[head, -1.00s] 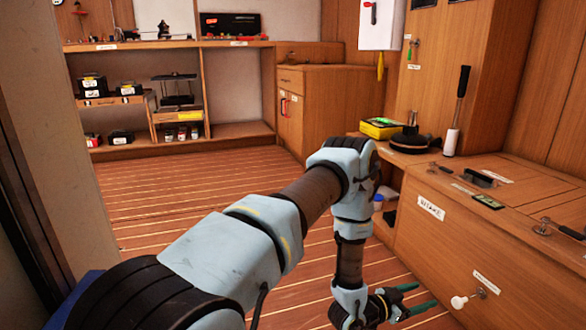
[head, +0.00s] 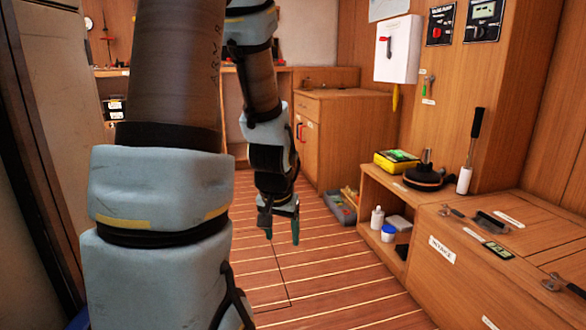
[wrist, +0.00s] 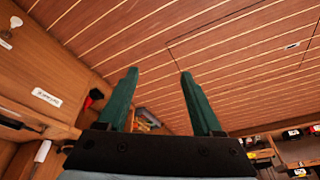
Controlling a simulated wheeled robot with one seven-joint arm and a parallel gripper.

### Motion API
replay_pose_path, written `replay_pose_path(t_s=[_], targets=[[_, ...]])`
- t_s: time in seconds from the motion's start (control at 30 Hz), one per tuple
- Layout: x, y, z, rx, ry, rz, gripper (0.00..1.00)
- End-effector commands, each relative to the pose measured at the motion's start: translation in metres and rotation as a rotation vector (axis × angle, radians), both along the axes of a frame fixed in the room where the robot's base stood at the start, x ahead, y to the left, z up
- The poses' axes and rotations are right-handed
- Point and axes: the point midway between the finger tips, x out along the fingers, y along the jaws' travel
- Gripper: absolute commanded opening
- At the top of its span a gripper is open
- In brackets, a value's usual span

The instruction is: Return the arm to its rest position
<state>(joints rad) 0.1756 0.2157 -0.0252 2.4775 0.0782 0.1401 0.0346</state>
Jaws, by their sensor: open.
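My gripper (head: 281,222) hangs from my raised, folded arm in the head view, pointing down above the striped wooden floor (head: 330,275). In the wrist view, the two green fingers of my gripper (wrist: 158,82) stand apart with nothing between them, and floor planks show behind them. My light blue and dark arm fills the left and middle of the head view and hides part of the shelves behind it.
A wooden counter (head: 470,270) with tools stands at the right, with a white bottle (head: 377,218) and a blue-capped jar (head: 388,233) on its open shelf. A cabinet (head: 345,135) stands behind. A grey toolbox (head: 340,207) sits on the floor. Floor between is clear.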

Motion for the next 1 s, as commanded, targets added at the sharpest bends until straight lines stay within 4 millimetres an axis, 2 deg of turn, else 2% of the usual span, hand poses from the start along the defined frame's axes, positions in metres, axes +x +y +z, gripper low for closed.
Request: replay_pose_path(t_s=[0.03,0.2,0.3,0.47,0.67,1.0], targets=[[-0.013,0.010,0.015,0.001,0.025,0.043,0.67],[-0.058,0.035,0.043,-0.004,0.129,0.166,0.67],[-0.079,0.043,0.061,-0.010,0.176,0.217,0.67],[-0.077,0.041,0.091,-0.009,0.175,0.210,0.67],[-0.076,0.041,0.137,-0.008,0.173,0.208,0.67],[-0.076,0.041,0.245,-0.008,0.173,0.207,0.67]])
